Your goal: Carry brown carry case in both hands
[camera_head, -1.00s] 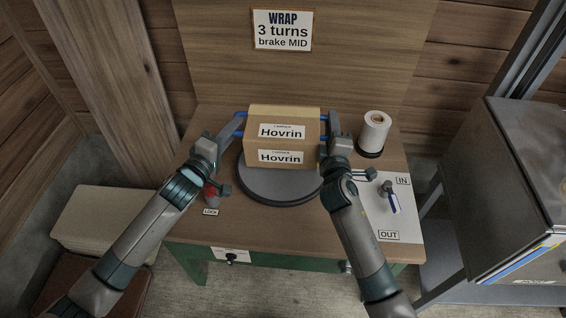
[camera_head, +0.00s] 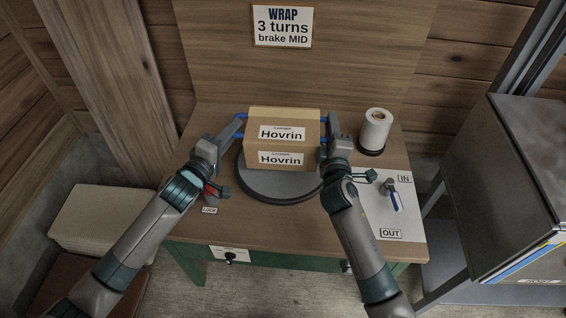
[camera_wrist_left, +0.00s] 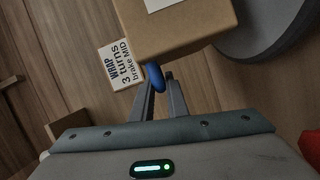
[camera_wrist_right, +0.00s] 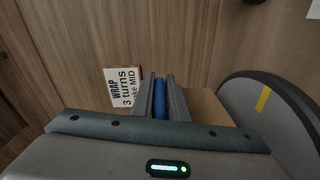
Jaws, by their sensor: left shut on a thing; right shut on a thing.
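The brown carry case (camera_head: 305,150) is a cardboard-coloured box with two white "Hovrin" labels on its front and a blue handle on each side. It looks level, over the dark round turntable (camera_head: 262,190); I cannot tell whether it touches it. My left gripper (camera_head: 237,124) is shut on the case's left handle, which shows blue between its fingers in the left wrist view (camera_wrist_left: 155,77). My right gripper (camera_head: 326,130) is shut on the right handle, a blue bar between the fingers in the right wrist view (camera_wrist_right: 159,97). The case's back and underside are hidden.
A white film roll (camera_head: 375,130) stands right of the case on the wooden table (camera_head: 220,228). A white panel (camera_head: 408,212) with a blue lever marked IN and OUT lies at front right. A red knob by LOCK is partly behind my left arm. A grey cabinet (camera_head: 515,180) stands right.

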